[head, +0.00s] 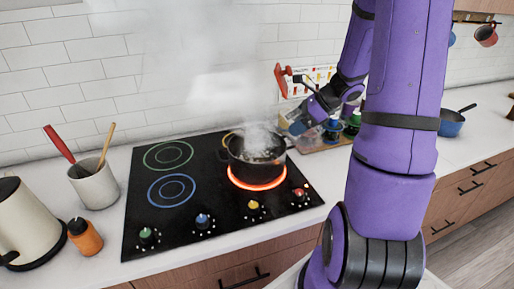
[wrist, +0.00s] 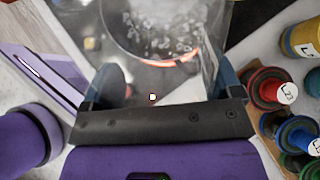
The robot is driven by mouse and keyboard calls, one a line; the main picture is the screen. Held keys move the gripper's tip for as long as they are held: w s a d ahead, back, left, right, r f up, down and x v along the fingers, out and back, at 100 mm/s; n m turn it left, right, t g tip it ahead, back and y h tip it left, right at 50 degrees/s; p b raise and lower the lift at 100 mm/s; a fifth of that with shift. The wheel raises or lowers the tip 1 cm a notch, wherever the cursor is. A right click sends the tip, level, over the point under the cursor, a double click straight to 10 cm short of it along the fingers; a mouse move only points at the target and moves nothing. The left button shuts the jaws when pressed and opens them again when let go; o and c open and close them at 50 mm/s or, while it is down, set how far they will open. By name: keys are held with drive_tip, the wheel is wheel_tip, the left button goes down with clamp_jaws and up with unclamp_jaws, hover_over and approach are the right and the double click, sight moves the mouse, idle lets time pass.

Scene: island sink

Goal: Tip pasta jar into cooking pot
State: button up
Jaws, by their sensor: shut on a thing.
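The dark cooking pot (head: 240,158) stands on the glowing front burner and gives off steam. The wrist view shows its dark rim (wrist: 113,38) and pale pieces or bubbles inside; I cannot tell which. My gripper (head: 297,118) is just right of and above the pot in the head view. In the wrist view my gripper (wrist: 165,82) has its blue fingers on either side of a clear-walled jar (wrist: 211,55), and it is shut on it. The pot shows through or past the jar. The jar's contents and exact tilt are hard to make out.
The black cooktop (head: 185,220) has coloured knobs along its front. A utensil crock (head: 97,187), an orange bottle (head: 85,237) and a cream kettle (head: 25,220) stand left. Colour-lidded spice jars (wrist: 270,90) sit close on the right. A blue pan (head: 451,123) is farther right.

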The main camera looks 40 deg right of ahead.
drive_tip(key=shift+r+t+y, duration=0.6)
drive_tip(key=shift+r, duration=0.35)
drive_tip(key=shift+s+d+t+y+b, duration=0.35)
drive_tip(key=shift+s+d+t+y, duration=0.1)
drive_tip(key=shift+t+y, duration=0.3)
drive_tip(key=shift+s+d+f+t+y, duration=0.1)
drive_tip(key=shift+s+d+t+y, duration=0.05)
drive_tip(key=shift+t+y, duration=0.45)
drive_tip(key=shift+s+d+f+t+y, duration=0.1)
drive_tip(key=shift+s+d+t+y, duration=0.05)
drive_tip(key=shift+t+y, duration=0.35)
drive_tip(key=shift+s+d+r+t+y, duration=0.15)
drive_tip(key=shift+r+t+y, duration=0.25)
drive_tip(key=shift+t+y, duration=0.3)
